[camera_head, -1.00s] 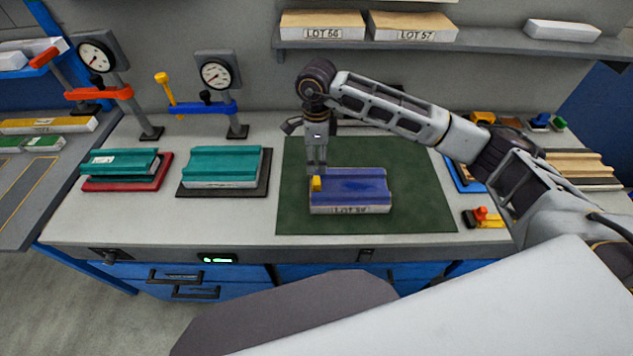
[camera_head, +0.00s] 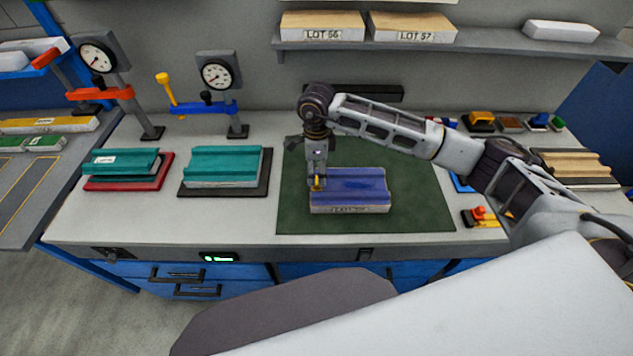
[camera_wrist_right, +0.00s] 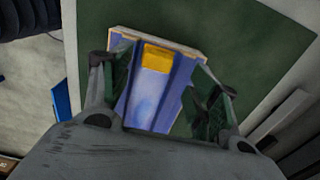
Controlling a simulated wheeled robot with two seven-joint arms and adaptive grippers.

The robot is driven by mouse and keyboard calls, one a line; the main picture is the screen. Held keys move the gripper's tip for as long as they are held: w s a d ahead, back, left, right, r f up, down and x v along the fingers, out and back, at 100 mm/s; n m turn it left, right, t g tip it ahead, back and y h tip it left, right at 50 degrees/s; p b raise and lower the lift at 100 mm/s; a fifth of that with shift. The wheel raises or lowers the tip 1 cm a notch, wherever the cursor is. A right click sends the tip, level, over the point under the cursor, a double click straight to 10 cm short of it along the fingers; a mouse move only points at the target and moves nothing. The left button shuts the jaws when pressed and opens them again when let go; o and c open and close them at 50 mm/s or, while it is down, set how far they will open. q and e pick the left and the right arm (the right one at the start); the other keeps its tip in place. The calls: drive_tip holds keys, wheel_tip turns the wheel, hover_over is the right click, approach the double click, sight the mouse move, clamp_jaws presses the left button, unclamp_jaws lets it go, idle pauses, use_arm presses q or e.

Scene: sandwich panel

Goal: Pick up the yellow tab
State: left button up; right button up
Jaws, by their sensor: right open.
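The yellow tab (camera_head: 318,183) sits at the left end of the blue-topped panel (camera_head: 357,184), which lies on the green mat (camera_head: 420,205). The panel's front label is blurred. My right gripper (camera_head: 316,186) points down over that end, its fingers partly hiding the tab. In the right wrist view the yellow tab (camera_wrist_right: 158,58) lies near the panel's far end, between and beyond the two open fingers (camera_wrist_right: 160,85). Nothing is held. I cannot tell whether a finger touches the tab or panel. My left gripper is not in view.
Teal panels (camera_head: 222,166) sit to the left, with dial gauge stands (camera_head: 216,76) behind them. A yellow block with a red knob (camera_head: 481,216) stands right of the mat. A shelf (camera_head: 450,45) with boxes hangs behind. The mat's front is clear.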

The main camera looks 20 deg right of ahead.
sight(317, 180)
drive_tip(key=shift+s+f+p, duration=0.2)
drive_tip(key=shift+f+p, duration=0.3)
drive_tip(key=shift+f, duration=1.45)
drive_tip(key=c, duration=1.1)
drive_tip(key=shift+r, duration=0.2)
drive_tip(key=shift+r+b, duration=1)
drive_tip(key=shift+r, duration=3.85)
